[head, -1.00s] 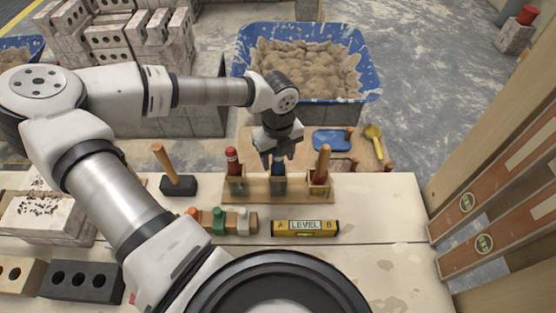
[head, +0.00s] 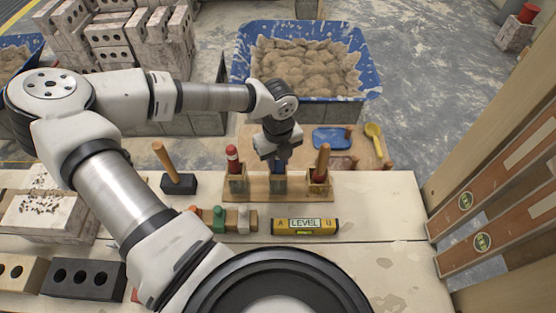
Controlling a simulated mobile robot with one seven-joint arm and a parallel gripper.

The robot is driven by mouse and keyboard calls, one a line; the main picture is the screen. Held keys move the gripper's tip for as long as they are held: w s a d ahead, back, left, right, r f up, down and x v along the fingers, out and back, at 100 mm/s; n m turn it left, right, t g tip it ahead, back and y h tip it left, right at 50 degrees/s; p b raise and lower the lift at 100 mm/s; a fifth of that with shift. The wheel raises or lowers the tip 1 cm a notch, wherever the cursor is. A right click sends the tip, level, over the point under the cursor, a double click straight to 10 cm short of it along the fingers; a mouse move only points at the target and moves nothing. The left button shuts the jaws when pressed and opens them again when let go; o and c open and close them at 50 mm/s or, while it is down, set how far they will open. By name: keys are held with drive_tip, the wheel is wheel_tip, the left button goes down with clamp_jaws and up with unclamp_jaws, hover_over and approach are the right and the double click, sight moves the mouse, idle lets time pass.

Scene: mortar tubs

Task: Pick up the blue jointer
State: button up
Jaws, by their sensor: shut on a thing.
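The blue jointer (head: 280,168) stands upright in the middle slot of a wooden holder (head: 252,196) on the bench. Only a small part of its blue handle shows below my gripper. My gripper (head: 279,161) is directly over that slot, pointing down, and is shut on the handle. Its fingertips are mostly hidden by the gripper body, and the jointer's lower end is hidden in the holder. A red-handled tool (head: 232,158) stands in the left slot and a tool with a wood and red handle (head: 322,160) in the right slot.
A yellow level (head: 304,227) and a rack of small coloured pieces (head: 231,219) lie in front of the holder. A mallet (head: 178,183) stands left. A blue mortar tub (head: 365,75) is behind. Wooden uprights with levels stand right. The bench's right front is clear.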

drive_tip(key=shift+r, duration=0.15)
wheel_tip(320, 180, up, 18)
drive_tip(key=b, duration=0.2)
idle(0.4)
